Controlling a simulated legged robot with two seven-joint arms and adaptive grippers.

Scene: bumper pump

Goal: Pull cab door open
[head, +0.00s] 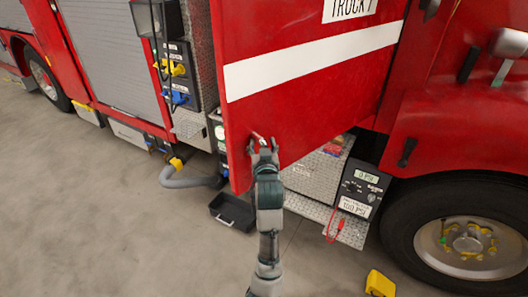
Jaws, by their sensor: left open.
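The red cab door (310,105) has a white stripe and part of a "TRUCK 1" sign. It stands swung outward, its free edge on the left and its lower edge slanting up to the right. A small door handle (257,136) shows near its lower left corner. My left gripper (263,147) is open in front of the door's lower part, right at the handle. I cannot tell whether its fingers touch the handle or the door. My right gripper is not in view.
A diamond-plate step (345,226) with a gauge box (361,188) lies right of my arm, near the front wheel (465,245). A black tray (232,212) and a yellow wheel chock (380,284) are on the floor. A grey hose (185,181) hangs at left. Floor at left is clear.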

